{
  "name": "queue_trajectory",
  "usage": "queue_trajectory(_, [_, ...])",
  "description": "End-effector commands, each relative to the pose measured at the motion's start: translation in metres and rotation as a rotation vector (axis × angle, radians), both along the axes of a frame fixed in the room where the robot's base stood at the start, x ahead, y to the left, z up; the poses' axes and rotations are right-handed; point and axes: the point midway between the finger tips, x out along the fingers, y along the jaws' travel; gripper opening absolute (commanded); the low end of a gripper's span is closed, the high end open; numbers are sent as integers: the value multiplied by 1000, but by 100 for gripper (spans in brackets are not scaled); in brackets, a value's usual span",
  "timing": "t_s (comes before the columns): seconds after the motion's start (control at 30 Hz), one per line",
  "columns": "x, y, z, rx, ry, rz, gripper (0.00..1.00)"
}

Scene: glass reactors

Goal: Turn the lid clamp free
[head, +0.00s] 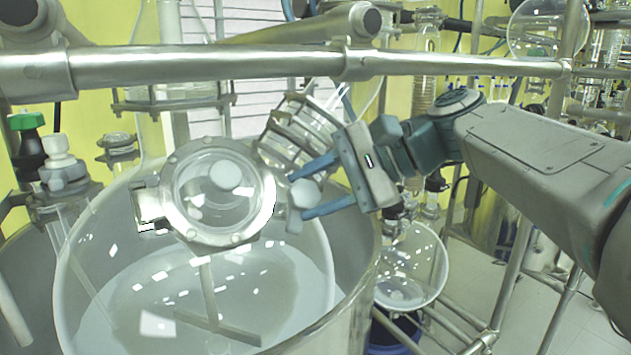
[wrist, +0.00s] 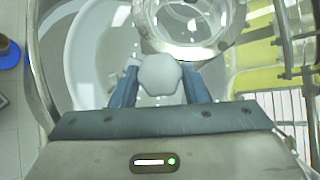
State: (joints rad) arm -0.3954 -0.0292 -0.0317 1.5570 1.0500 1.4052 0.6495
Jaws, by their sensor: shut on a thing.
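The round glass lid (head: 217,191) with its metal ring sits on top of the large glass reactor vessel. The lid clamp is a pale grey faceted knob (head: 302,194) at the lid's right edge. My gripper (head: 310,188) reaches in from the right, with one blue finger above the knob and one below it. In the wrist view the knob (wrist: 160,74) lies between the two blue fingers, and the lid ring (wrist: 190,25) is just beyond it. My gripper is shut on the knob. Part of the knob's stem is hidden.
A metal rail (head: 210,66) crosses above the vessel (head: 345,260). A glass port (head: 300,132) stands behind the lid near my fingers. A smaller round flask (head: 412,265) hangs at lower right. Clear floor (head: 535,290) shows at the right.

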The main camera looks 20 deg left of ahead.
Motion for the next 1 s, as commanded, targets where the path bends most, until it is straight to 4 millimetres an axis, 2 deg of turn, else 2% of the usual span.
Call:
queue_trajectory(0.7, [-1,1,-1,-37,-40,50,18])
queue_trajectory(0.73, [-1,1,-1,-37,-41,49,50])
queue_trajectory(0.8, [-1,1,-1,-36,-41,48,63])
queue_trajectory(1.0, [0,0,0,-34,-41,45,63])
